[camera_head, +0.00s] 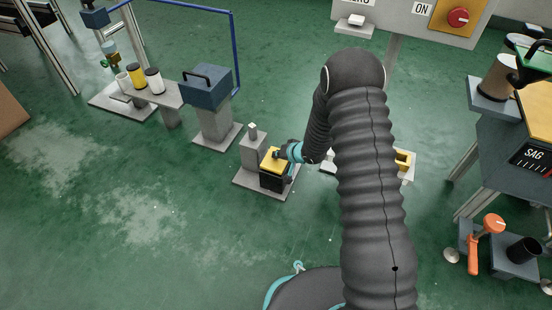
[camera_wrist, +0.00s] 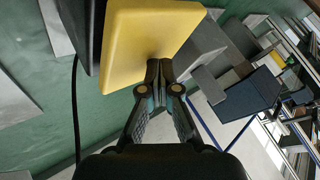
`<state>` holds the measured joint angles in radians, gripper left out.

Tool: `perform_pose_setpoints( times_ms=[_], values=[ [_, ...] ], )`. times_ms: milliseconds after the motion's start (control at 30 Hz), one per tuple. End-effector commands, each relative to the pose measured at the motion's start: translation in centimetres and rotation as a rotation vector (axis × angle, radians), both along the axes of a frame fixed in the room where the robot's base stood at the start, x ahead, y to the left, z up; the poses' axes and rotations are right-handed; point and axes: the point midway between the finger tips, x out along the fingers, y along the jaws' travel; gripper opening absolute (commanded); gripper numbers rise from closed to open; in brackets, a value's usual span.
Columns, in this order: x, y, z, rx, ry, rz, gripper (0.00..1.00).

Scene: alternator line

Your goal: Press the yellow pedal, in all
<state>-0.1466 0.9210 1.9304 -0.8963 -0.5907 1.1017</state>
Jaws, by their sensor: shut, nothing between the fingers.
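The yellow pedal (camera_head: 270,160) sits on a black block on a grey floor plate (camera_head: 250,187), near the middle of the head view. In the wrist view the yellow pedal (camera_wrist: 150,45) is a large tilted plate that fills the upper middle. My gripper (camera_wrist: 159,65) is shut and empty, with its fingertips at the lower edge of the pedal face. They look to be touching it or very close; I cannot tell which. In the head view my gripper (camera_head: 279,154) is at the pedal's right side, partly hidden by my arm.
A grey post (camera_head: 252,145) stands just behind the pedal. A blue-grey box (camera_head: 207,88) on a pedestal is further back left. A panel with a red knob (camera_head: 458,18) is at the top right. A bench (camera_head: 515,130) stands at the right. The green floor at left is clear.

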Motion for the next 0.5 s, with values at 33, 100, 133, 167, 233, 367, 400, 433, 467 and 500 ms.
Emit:
perform_pose_setpoints(
  times_ms=[33,100,133,167,233,367,400,433,467,500],
  values=[
    [-0.02,0.01,-0.12,0.0,0.001,0.001,0.0],
    [-0.02,0.01,-0.2,0.0,0.001,0.001,0.0],
    [-0.03,0.01,-0.23,0.0,0.001,0.001,0.0],
    [-0.03,0.01,-0.27,0.0,0.001,0.001,0.0],
    [-0.03,0.01,-0.34,0.0,0.001,0.001,0.0],
    [-0.04,0.02,-0.49,0.0,0.001,0.001,0.0],
    [-0.04,0.02,-0.53,0.0,0.001,0.001,0.0],
    [-0.05,0.02,-0.56,0.0,0.001,0.001,0.0],
    [-0.05,0.02,-0.6,0.0,0.001,0.001,0.0],
    [-0.06,0.02,-0.64,0.0,0.002,0.001,0.0]
  ],
)
